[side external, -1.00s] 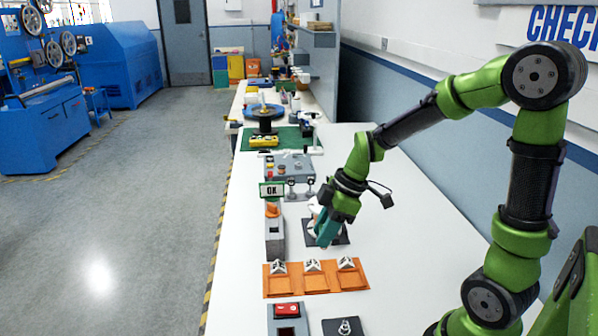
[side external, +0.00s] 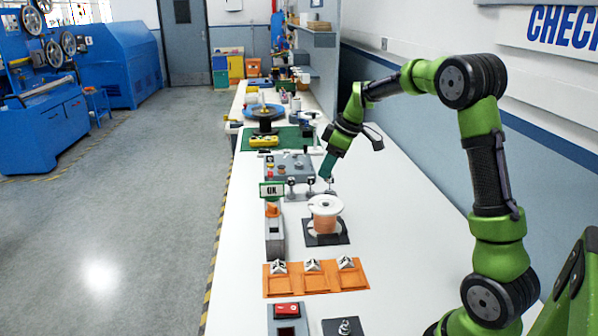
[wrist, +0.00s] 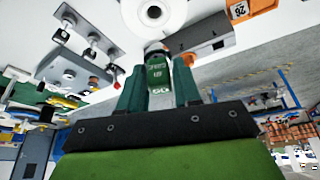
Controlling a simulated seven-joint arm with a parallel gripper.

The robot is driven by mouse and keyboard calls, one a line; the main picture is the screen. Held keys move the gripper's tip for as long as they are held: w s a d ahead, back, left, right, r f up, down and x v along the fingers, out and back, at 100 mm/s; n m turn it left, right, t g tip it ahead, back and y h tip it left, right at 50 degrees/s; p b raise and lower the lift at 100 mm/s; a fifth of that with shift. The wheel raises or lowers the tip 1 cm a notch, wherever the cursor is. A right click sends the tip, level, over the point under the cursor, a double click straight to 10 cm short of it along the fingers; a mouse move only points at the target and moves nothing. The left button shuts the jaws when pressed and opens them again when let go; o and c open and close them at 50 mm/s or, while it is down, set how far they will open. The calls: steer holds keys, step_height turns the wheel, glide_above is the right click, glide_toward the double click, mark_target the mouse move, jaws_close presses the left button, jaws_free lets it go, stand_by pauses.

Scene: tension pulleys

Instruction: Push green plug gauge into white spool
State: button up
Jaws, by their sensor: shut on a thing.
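The white spool (side external: 326,203), wound with copper-coloured wire, stands upright on a black square base. In the wrist view its white round flange with a central hole (wrist: 153,11) is at the top edge, partly cut off. My gripper (side external: 327,168) is up behind the spool in the side view, apart from it, with its fingers pointing down. In the wrist view, my teal fingers are shut on the green plug gauge (wrist: 158,76), which has white lettering and a pale end toward the spool. The gauge is hard to make out in the side view.
A grey control box with small posts (side external: 290,167) is near my gripper. An orange tray with white pieces (side external: 315,277) lies in front. The white table is clear to the right.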

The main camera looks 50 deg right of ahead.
steer(key=shift+w+d+r, duration=0.2)
steer(key=shift+r, duration=0.3)
steer(key=shift+a+f, duration=0.1)
steer(key=shift+f, duration=0.3)
glide_above(321, 203)
steer(key=s, duration=0.1)
steer(key=shift+s+f, duration=0.1)
steer(key=shift+f, duration=3)
steer(key=shift+d+f, duration=0.2)
steer(key=shift+f, duration=0.15)
steer(key=shift+f, duration=0.95)
steer(key=shift+f, duration=0.1)
steer(key=o, duration=1.1)
steer(key=shift+o, duration=0.3)
